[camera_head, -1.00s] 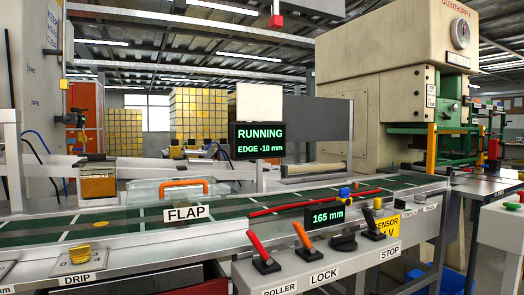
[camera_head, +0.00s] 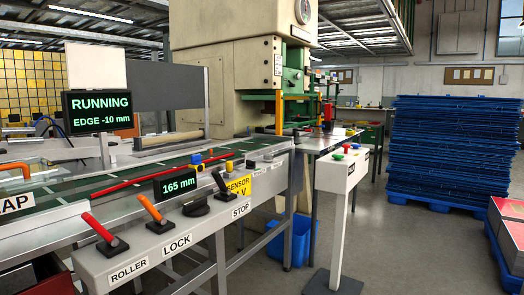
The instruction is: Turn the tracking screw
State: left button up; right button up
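No part in view is labelled as the tracking screw, so I cannot tell which one it is. The conveyor's front panel carries a red lever (camera_head: 100,230) by the ROLLER label, an orange lever (camera_head: 152,210) by LOCK, a black knob (camera_head: 196,207) and a black lever (camera_head: 220,183) near STOP. A small display (camera_head: 178,185) above them reads 165 mm. A larger screen (camera_head: 100,115) reads RUNNING, EDGE -10 mm. A blue block (camera_head: 196,160) and a yellow knob (camera_head: 229,166) sit at the green belt's (camera_head: 72,194) edge. Neither of my grippers is in view.
A large beige press (camera_head: 215,75) stands behind the line. A pedestal (camera_head: 340,172) with coloured buttons stands right of the conveyor. A blue bin (camera_head: 288,245) is on the floor beneath. A tall stack of blue pallets (camera_head: 455,150) stands at right. Open floor lies between pedestal and stack.

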aim_at(267, 158)
jog(key=i+l, duration=0.2)
jog(key=i, duration=0.2)
jog(key=i+l, duration=0.2)
jog(key=i, duration=0.2)
jog(key=i+l, duration=0.2)
jog(key=i, duration=0.2)
jog(key=j+u, duration=0.05)
